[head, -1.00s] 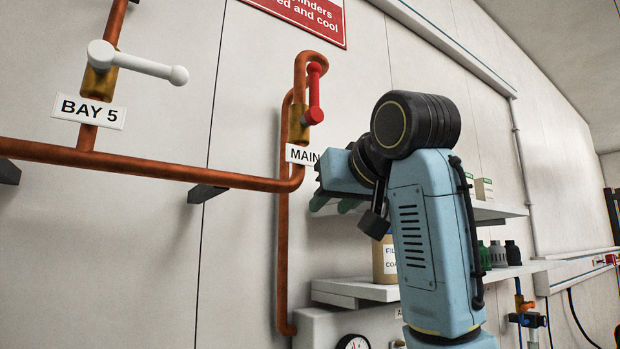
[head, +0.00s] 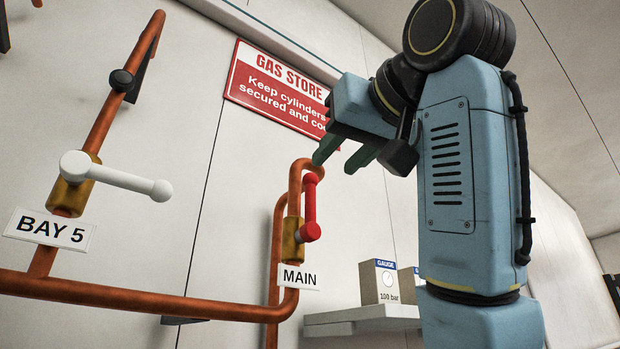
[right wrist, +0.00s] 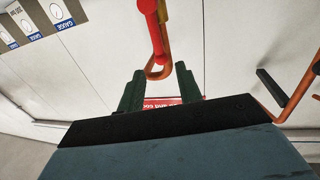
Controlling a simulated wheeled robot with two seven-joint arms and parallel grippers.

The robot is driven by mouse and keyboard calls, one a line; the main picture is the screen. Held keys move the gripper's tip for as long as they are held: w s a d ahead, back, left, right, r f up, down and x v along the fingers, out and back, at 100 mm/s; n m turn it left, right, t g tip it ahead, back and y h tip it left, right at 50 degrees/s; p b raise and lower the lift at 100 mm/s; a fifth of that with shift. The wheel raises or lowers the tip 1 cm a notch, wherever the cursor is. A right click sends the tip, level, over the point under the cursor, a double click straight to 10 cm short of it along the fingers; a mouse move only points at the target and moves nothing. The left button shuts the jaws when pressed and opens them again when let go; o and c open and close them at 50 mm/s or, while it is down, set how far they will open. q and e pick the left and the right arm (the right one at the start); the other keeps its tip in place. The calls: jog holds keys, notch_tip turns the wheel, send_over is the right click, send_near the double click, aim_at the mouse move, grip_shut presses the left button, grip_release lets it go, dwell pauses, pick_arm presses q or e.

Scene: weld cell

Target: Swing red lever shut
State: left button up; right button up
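The red lever (head: 310,205) sits on the brass valve (head: 291,238) above the MAIN label (head: 298,276). It points upward along the copper pipe, with its knob at the top. My right gripper (head: 338,160) is just above and right of the lever's knob in the head view, its green fingers apart and empty. In the right wrist view the two fingers (right wrist: 159,72) are spread, and the red lever (right wrist: 155,28) shows beyond their tips, roughly in line with the gap. I see no contact. My left gripper is out of view.
A white lever (head: 115,178) on the BAY 5 valve stands at the left. A copper pipe (head: 150,298) runs between the valves. A red gas store sign (head: 275,90) is on the wall behind. A shelf (head: 362,317) with gauge boxes (head: 379,281) is below my right arm.

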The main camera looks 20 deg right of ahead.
aim_at(313, 186)
jog(key=w+p, duration=0.1)
jog(key=w, duration=0.2)
jog(key=w+a+p, duration=0.1)
jog(key=w, duration=0.2)
jog(key=w+p, duration=0.1)
jog(key=w, duration=0.2)
jog(key=shift+w+a+f, duration=0.1)
jog(key=shift+w+a, duration=0.1)
jog(key=shift+w, duration=0.2)
jog(key=shift+c, duration=0.3)
grip_shut()
